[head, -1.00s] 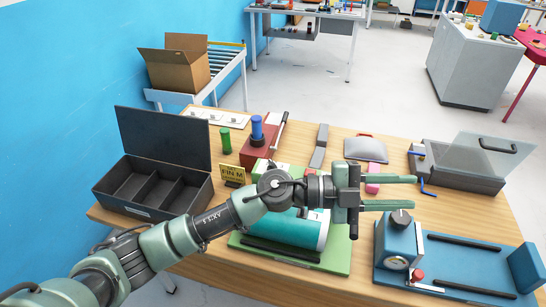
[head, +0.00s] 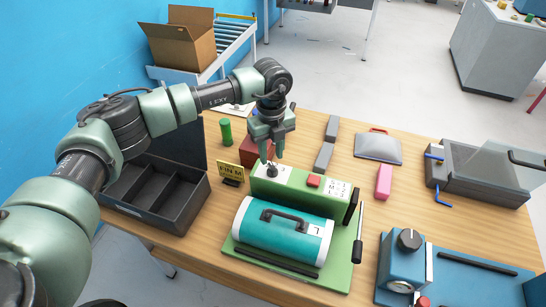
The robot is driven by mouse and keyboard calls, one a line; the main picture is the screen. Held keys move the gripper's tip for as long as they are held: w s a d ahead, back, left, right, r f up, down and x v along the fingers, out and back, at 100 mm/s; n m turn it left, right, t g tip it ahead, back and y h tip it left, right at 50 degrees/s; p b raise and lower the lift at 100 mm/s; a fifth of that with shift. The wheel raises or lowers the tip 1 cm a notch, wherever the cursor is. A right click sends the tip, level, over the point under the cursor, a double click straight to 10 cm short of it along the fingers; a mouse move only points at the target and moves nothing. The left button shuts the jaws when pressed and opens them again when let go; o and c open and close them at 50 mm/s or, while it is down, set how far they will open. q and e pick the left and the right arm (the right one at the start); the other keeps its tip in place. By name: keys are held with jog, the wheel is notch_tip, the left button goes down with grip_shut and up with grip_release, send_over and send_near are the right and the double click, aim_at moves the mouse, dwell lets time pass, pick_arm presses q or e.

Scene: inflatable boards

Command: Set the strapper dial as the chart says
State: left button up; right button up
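A green machine (head: 262,187) holds a teal roll (head: 268,234) with a black handle and a white label reading L. On its top are a small black dial (head: 271,171) on a pale plate, a red button (head: 313,181) and a white chart (head: 337,190) with small lettering, too small to read fully. My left gripper (head: 271,159) points down just above the dial, its fingers apart. I cannot tell whether they touch the dial. A blue machine (head: 398,268) at right has a dark knob (head: 409,239) and a gauge. My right gripper is not in view.
A yellow sign (head: 230,170) stands beside an open dark divided box (head: 150,195). A green cylinder (head: 226,131), a red block (head: 257,150), grey blocks (head: 323,158) and a pink block (head: 383,182) stand around. A dark lever (head: 358,240) rises at the green machine's right.

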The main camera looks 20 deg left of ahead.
aim_at(272, 166)
pick_arm(q)
jog(key=shift+s+f, duration=0.15)
jog(key=shift+f, duration=0.5)
jog(key=f, duration=0.1)
jog(key=f+p, duration=0.1)
jog(key=shift+w+f, duration=0.3)
jog(key=shift+w, duration=0.1)
jog(key=shift+f, duration=0.45)
grip_shut()
jog(key=shift+f+m+b, duration=0.15)
jog(key=shift+m+b, duration=0.55)
jog(key=shift+b, duration=0.2)
jog(key=m+b, duration=0.9)
jog(key=b, duration=0.1)
jog(key=shift+m, duration=0.4)
jog(key=m+b, duration=0.3)
jog(key=shift+r+m+b, duration=0.2)
jog(key=shift+m+b, duration=0.65)
jog(key=shift+m, duration=0.95)
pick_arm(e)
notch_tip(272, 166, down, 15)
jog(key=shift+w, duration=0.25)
